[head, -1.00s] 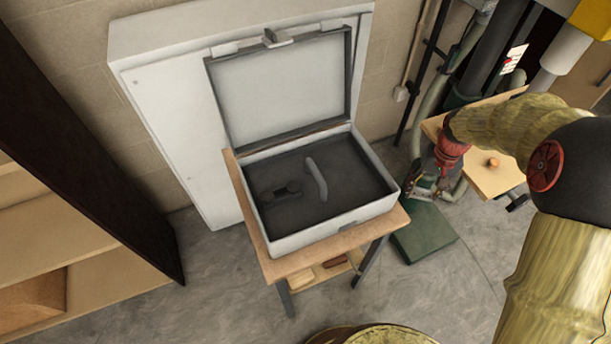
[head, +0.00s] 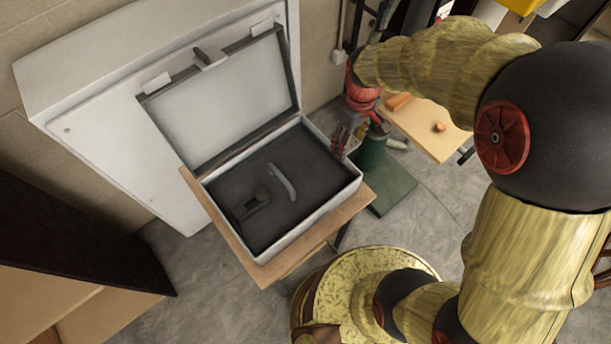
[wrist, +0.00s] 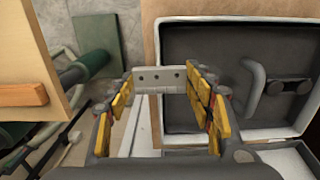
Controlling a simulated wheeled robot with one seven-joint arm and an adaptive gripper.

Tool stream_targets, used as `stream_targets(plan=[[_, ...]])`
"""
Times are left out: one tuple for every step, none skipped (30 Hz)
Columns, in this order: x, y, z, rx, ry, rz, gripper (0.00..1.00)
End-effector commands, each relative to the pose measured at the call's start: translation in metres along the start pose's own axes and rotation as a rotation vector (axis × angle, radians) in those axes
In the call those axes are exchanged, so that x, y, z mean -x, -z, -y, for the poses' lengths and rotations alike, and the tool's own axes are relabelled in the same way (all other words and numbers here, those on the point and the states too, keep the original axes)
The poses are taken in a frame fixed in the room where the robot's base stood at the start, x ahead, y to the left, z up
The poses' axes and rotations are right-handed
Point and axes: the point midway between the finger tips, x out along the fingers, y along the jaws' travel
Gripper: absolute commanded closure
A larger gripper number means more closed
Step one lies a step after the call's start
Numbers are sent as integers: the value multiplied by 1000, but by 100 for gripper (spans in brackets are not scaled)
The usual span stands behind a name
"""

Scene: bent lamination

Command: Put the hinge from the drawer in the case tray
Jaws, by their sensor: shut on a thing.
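The hinge (wrist: 160,79) is a pale metal plate with several holes, held across the fingertips of my gripper (wrist: 163,88) in the wrist view. My gripper (head: 347,140) is beside the right edge of the open case (head: 318,217) in the head view; the hinge cannot be made out there. The case tray (head: 315,160) is the dark inside of the case, with a pale curved handle (head: 282,181) and a small dark part (head: 256,203) in it. The wrist view shows the tray (wrist: 210,55) to the right of the hinge.
The case stands on a small wooden table (head: 225,230), its lid (head: 225,105) open against a white cabinet (head: 90,90). A light wooden top or drawer (head: 425,130) with orange pieces is at the right. A green cylinder and plate (head: 385,190) stand between them on the floor.

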Motion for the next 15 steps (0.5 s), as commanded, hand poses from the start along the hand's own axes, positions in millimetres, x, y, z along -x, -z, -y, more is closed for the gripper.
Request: stream_targets(plan=[[-7,2,13,6,1,1,75],[-10,4,20,7,1,1,75],[-14,6,29,6,1,1,75],[-16,7,35,6,0,0,75],[-20,8,42,6,0,0,75],[-23,10,50,5,0,0,75],[-26,11,57,6,0,1,75],[-34,12,60,4,1,2,75],[-42,13,66,3,1,3,75],[-47,13,70,3,1,3,75],[-52,15,74,2,0,2,75],[-57,16,78,2,0,2,75],[-61,16,81,1,1,2,75],[-64,17,84,1,0,2,75],[-68,18,87,1,0,0,75]])
